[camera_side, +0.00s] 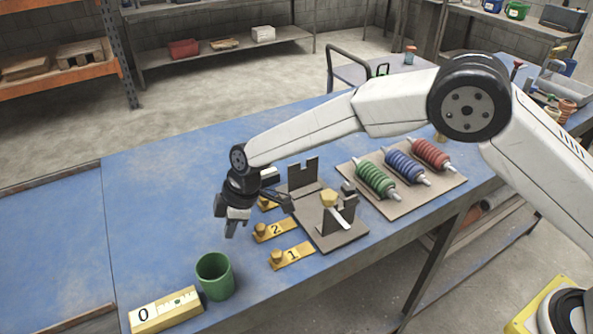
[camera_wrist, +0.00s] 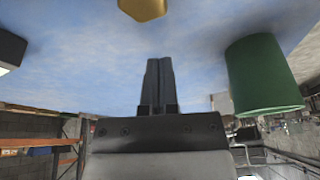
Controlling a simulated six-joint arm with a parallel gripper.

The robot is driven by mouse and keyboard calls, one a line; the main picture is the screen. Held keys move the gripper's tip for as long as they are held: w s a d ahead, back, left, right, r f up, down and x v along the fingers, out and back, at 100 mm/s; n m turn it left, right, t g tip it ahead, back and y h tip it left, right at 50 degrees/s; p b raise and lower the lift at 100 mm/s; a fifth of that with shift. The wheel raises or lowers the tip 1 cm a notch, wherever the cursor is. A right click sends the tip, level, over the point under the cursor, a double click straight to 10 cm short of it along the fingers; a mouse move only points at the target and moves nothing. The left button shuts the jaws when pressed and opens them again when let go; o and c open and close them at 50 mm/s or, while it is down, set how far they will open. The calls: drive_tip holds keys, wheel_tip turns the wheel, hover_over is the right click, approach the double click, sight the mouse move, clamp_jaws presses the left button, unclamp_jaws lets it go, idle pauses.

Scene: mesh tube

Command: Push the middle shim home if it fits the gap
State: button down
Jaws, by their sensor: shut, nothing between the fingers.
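Brass shims with knobs lie in a row on the blue bench: one marked 1 (camera_side: 293,256) in front, one marked 2 (camera_side: 276,231) in the middle, and a third (camera_side: 266,204) behind, partly hidden by my wrist. A grey fixture (camera_side: 345,240) with upright plates stands to their right. A yellow knob (camera_side: 328,198) and a pale strip show at its front upright; whether a shim sits in the gap I cannot tell. My gripper (camera_side: 231,232) is shut and empty, pointing down left of the shims. In the wrist view its fingers (camera_wrist: 160,82) are together, with a brass knob (camera_wrist: 143,8) beyond.
A green cup (camera_side: 214,277) stands near the front edge, also in the wrist view (camera_wrist: 262,75). A board (camera_side: 400,196) with green, blue and red coils lies right of the fixture. The bench's left side is clear.

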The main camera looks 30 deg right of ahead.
sight(261, 231)
drive_tip(key=shift+s+d+f, duration=0.1)
drive_tip(key=shift+s+d, duration=0.15)
drive_tip(key=shift+d, duration=0.75)
drive_tip(key=shift+s+d, duration=0.25)
drive_tip(key=shift+d, duration=0.7)
drive_tip(key=shift+d, duration=2.65)
drive_tip(key=shift+a+f, duration=0.1)
